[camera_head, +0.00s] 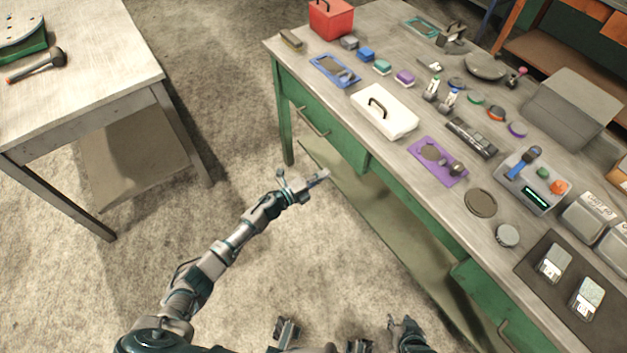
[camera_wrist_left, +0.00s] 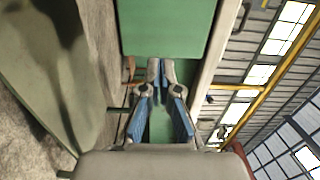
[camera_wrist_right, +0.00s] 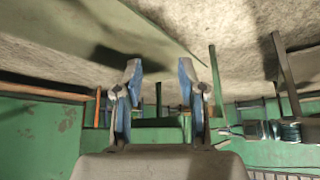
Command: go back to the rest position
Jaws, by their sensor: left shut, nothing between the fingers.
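My left gripper (camera_head: 322,176) is stretched out over the floor, in front of the green workbench (camera_head: 352,150) and apart from it. The left wrist view shows its fingertips (camera_wrist_left: 160,70) together with nothing between them. In the head view, parts of my body show at the bottom edge, and I cannot clearly make out the right gripper there.
A second table (camera_head: 90,75) with a hammer (camera_head: 40,64) stands at the left. The floor between the tables is clear.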

